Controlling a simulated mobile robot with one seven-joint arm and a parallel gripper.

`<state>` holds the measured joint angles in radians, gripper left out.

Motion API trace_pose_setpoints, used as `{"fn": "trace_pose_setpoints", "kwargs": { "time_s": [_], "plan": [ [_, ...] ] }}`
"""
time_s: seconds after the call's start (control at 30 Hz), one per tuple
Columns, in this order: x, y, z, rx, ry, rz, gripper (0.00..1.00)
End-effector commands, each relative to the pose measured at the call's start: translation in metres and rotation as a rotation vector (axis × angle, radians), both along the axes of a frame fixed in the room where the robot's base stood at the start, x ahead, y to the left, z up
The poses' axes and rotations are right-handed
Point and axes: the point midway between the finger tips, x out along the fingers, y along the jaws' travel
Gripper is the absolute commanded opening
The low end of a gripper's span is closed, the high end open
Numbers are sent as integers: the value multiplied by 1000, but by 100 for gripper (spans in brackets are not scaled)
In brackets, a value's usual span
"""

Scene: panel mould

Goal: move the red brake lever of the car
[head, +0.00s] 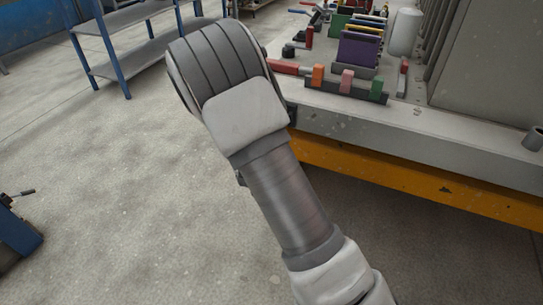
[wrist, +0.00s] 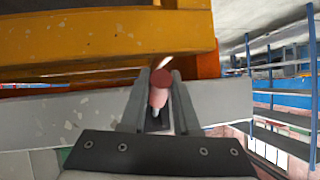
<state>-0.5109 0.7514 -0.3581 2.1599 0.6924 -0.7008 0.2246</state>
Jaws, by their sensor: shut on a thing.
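The red brake lever (wrist: 160,79) shows in the wrist view as a short rod with a round dark red end and a paler pinkish shaft. It lies between the two grey fingers of my gripper (wrist: 159,101), which are shut on it. In the head view a red bar (head: 284,67), which looks like the same lever, sticks out from behind my wrist at the car's (head: 345,123) left end. My gripper's fingers are hidden behind my wrist there. The lever's base is hidden in both views.
Orange (head: 318,75), pink (head: 347,80) and green (head: 377,87) blocks stand close to the right of the lever. A purple block (head: 358,50) is behind them. A yellow beam (head: 400,182) runs below the grey edge. A blue-framed shelf (head: 127,50) stands back left; floor between is clear.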

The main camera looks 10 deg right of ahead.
Motion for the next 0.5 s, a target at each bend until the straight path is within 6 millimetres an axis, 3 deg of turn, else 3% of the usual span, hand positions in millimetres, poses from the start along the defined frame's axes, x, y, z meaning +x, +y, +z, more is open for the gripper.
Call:
{"fn": "trace_pose_setpoints", "kwargs": {
  "time_s": [0.5],
  "plan": [
    [1, -2, -4, -20, -25, 0, 0]
  ]
}}
